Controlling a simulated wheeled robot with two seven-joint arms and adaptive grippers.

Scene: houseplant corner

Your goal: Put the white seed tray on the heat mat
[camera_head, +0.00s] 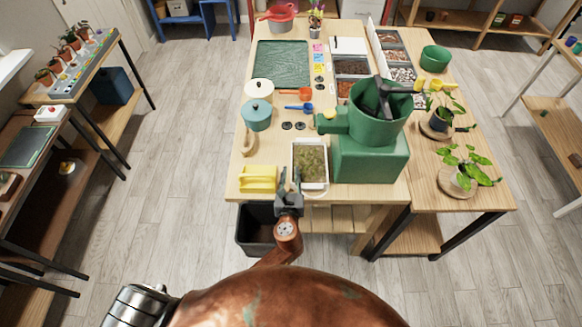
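The white seed tray (325,163), filled with green seedlings, sits on the near part of the wooden worktable. My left gripper (289,175) is at the tray's near left corner, pointing away from me. Its two fingers look apart, and the right one overlaps the tray's corner in the picture. I cannot tell whether they touch the rim. A dark flat mat with a green edge, which looks like the heat mat (29,146), lies bare on the left bench. My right gripper is out of view.
A yellow caddy (258,179) stands left of the tray, and a large green machine (369,157) stands close on its right. A teal pot (257,115) is farther back. A white box with a red button (50,113) stands behind the dark mat. Open floor separates bench and table.

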